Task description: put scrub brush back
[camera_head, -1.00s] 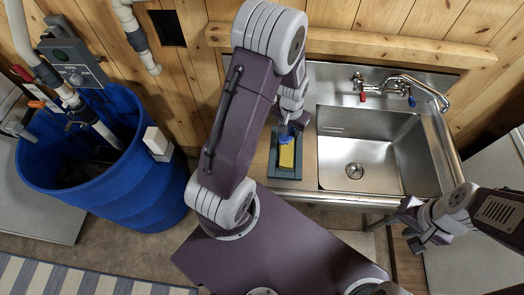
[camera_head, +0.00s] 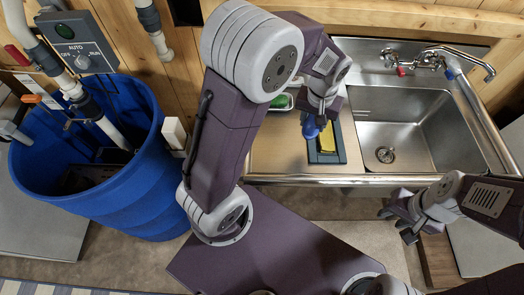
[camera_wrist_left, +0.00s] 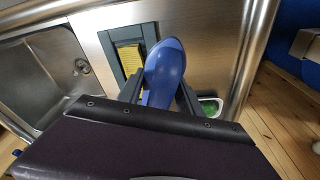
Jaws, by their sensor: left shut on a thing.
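The blue scrub brush (camera_head: 312,127) is held in my left gripper (camera_head: 318,112), and its rounded blue back fills the middle of the left wrist view (camera_wrist_left: 165,68). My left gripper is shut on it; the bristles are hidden. A dark grey tray (camera_head: 341,147) with a yellow pad (camera_head: 327,141) lies on the counter just right of the brush. In the left wrist view the tray (camera_wrist_left: 112,62) and yellow pad (camera_wrist_left: 131,58) are left of the brush. The brush appears above the counter, apart from the pad. My right gripper (camera_head: 399,222) is open and empty, in front of the sink.
A steel sink (camera_head: 400,115) with a faucet (camera_head: 430,58) is at right. A white dish with a green thing (camera_head: 280,101) is behind my left arm, also in the left wrist view (camera_wrist_left: 209,107). A blue barrel (camera_head: 140,190) stands left. The counter front (camera_head: 275,165) is clear.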

